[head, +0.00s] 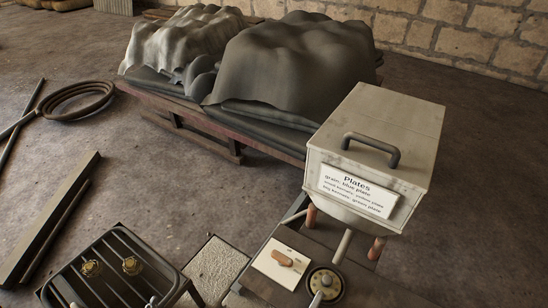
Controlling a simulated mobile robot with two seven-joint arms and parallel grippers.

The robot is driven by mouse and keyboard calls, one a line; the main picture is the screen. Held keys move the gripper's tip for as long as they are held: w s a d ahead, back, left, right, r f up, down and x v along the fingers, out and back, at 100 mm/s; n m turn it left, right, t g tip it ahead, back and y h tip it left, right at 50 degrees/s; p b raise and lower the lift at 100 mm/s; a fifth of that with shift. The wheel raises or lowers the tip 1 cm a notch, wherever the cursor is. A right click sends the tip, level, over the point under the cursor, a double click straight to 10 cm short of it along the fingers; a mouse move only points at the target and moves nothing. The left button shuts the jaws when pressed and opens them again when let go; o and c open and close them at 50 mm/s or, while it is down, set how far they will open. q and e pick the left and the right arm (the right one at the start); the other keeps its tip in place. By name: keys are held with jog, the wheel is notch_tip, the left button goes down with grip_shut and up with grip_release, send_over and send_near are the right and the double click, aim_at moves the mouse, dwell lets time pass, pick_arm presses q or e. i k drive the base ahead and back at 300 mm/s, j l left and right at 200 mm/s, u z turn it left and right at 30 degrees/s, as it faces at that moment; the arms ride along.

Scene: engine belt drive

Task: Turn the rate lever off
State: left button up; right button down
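A small orange-brown lever (283,258), which looks like the rate lever, is mounted on a pale square plate (268,270) at the bottom centre. It lies roughly crosswise, its right end tilted slightly down. Small dark marks on the plate are too small to read. Just right of it is a round brass-rimmed dial (336,283) with a pale handle at its front. Neither of my grippers is in view.
A grey box (391,140) with a dark handle and a "Plates" label stands behind the lever on reddish legs. A covered pallet (290,65) is at the back. A dark grate (115,275) with two brass knobs is at lower left. Beams and coiled hose lie left.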

aim_at(282, 259)
jog(key=l+u, duration=0.55)
jog(key=l, duration=0.25)
jog(key=i+j+u, duration=0.2)
jog(key=i+j, duration=0.1)
jog(key=j, duration=0.1)
